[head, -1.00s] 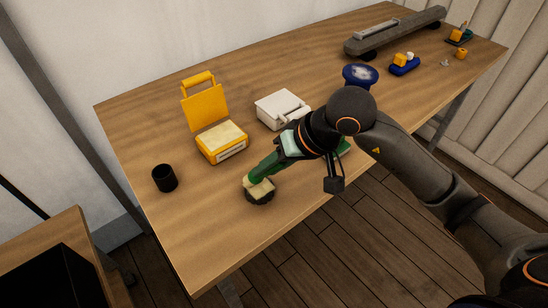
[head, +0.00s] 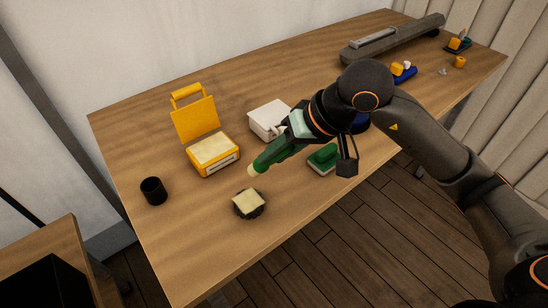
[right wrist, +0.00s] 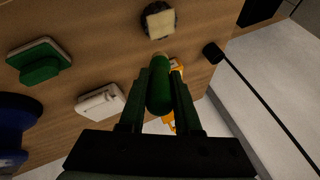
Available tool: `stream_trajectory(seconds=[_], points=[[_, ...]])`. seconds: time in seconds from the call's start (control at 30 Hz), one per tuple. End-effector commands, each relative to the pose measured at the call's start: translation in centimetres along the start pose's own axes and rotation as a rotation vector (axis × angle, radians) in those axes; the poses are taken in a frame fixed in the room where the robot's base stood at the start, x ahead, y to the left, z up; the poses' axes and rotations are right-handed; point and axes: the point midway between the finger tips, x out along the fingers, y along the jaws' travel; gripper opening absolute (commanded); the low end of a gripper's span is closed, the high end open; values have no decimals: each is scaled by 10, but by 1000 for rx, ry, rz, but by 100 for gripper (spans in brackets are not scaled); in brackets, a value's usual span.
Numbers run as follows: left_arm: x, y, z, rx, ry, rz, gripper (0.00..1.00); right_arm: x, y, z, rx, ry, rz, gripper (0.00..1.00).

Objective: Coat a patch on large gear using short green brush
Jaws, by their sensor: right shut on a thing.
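The large gear (head: 239,213) is a dark, toothed disc lying flat near the table's front left, with a pale cream square patch (head: 248,202) covering most of its top. It also shows at the top of the right wrist view (right wrist: 172,20). My right gripper (head: 277,152) is shut on the short green brush (head: 264,161), which has a pale tip. The tip points down-left, apart from the gear and a little above and right of it in the head view. In the right wrist view the brush (right wrist: 159,92) lies between both fingers. My left gripper is out of view.
A yellow open-lidded case (head: 212,152), a black cup (head: 153,190), a white box (head: 266,117) and a green-topped block (head: 323,158) stand around on the table (head: 200,245). A long grey object (head: 395,40) lies at the back right.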

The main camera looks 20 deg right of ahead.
Motion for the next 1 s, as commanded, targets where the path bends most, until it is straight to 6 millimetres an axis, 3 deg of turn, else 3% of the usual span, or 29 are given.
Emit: stream_trajectory(seconds=[0.33, 1.0], points=[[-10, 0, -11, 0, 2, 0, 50, -27, -8, -10, 5, 5, 4, 0], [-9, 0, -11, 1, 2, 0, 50, -28, -8, -10, 6, 4, 3, 0]])
